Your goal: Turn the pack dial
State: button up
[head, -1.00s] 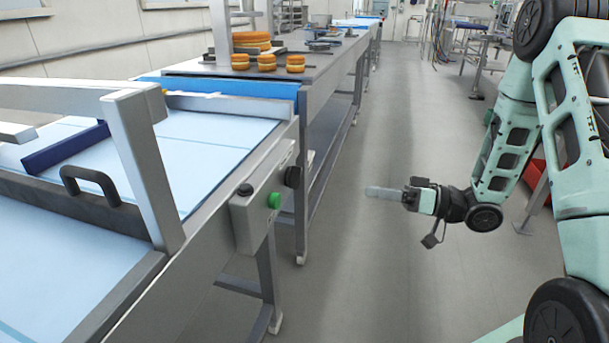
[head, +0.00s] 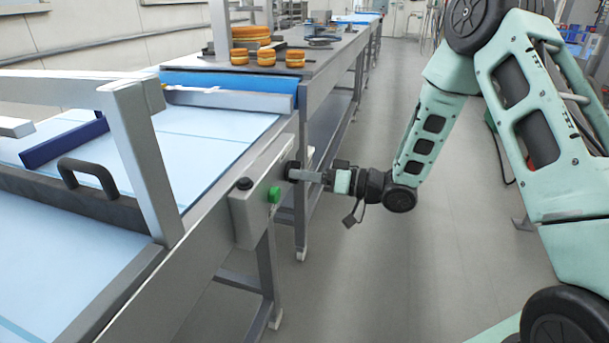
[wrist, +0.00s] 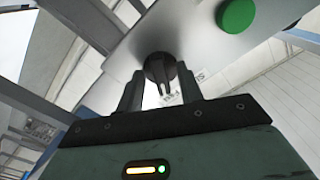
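The black pack dial (head: 291,167) is on the side of the control box on the conveyor's near rail. In the wrist view the dial (wrist: 160,67) is a round knob with a raised grip bar, seen just ahead of my fingers. My gripper (head: 305,174) is at the dial, coming from the right. In the wrist view my gripper (wrist: 159,78) is open, one finger on each side of the grip bar, with gaps showing. I cannot tell whether the fingertips touch the knob's face. Print beside the dial is partly hidden and too small to read.
A green button (head: 273,195) and a black button (head: 244,184) are on the same control box (head: 250,212), close to the dial. A steel table (head: 310,75) with stacked orange-brown rounds (head: 266,57) stands beyond. The grey aisle floor (head: 430,230) is open to the right.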

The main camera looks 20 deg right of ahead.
jog(key=shift+a, duration=0.1)
grip_shut()
jog(key=shift+n, duration=0.3)
jog(key=shift+w+f+n+b, duration=0.1)
jog(key=shift+w+n+b, duration=0.05)
jog(key=shift+n+b, duration=4.8)
jog(key=shift+n+p, duration=0.5)
jog(key=shift+n, duration=0.35)
